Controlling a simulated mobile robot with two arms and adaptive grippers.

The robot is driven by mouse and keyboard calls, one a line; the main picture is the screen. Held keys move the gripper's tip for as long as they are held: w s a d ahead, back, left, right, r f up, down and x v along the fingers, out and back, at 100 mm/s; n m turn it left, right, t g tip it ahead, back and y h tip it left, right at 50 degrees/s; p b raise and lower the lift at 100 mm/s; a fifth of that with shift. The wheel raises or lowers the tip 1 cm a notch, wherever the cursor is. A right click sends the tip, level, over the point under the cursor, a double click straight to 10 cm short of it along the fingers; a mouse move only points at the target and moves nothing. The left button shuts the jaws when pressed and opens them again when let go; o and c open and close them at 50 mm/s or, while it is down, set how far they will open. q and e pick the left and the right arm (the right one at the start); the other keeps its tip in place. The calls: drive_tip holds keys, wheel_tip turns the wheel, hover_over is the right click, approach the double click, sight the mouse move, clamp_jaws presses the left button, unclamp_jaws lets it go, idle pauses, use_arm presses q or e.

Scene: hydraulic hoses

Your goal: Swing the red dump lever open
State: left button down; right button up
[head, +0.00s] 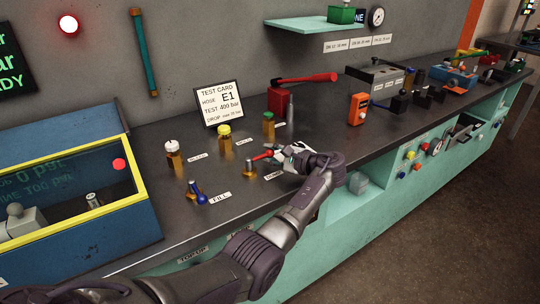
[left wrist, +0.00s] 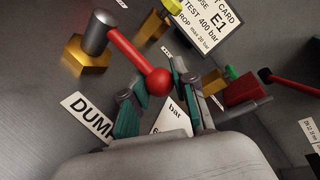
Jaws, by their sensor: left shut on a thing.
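The red dump lever (head: 263,156) stands on a brass valve body (head: 250,169) on the dark bench top. In the left wrist view the red lever (left wrist: 133,56) runs from a grey cylindrical hub (left wrist: 98,33) to a red ball at its end. My left gripper (head: 281,153) is at that ball end, and in the left wrist view its green-padded fingers (left wrist: 160,90) are shut on it, one on each side. A label reading DUM (left wrist: 88,118) lies below the lever, its end hidden by a finger. My right gripper is not in view.
A blue fill lever (head: 199,194) stands nearer the front left. Yellow-capped (head: 224,132) and green-capped (head: 269,121) valves stand behind, near the test card (head: 221,103). A red-handled pump (head: 285,95) is at the back. The blue, yellow-edged case (head: 130,215) is left.

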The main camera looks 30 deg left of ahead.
use_arm(q)
drive_tip(key=c, duration=0.9)
unclamp_jaws()
drive_tip(key=shift+a, duration=0.1)
drive_tip(key=v, duration=1.2)
drive_tip(key=shift+r, duration=0.1)
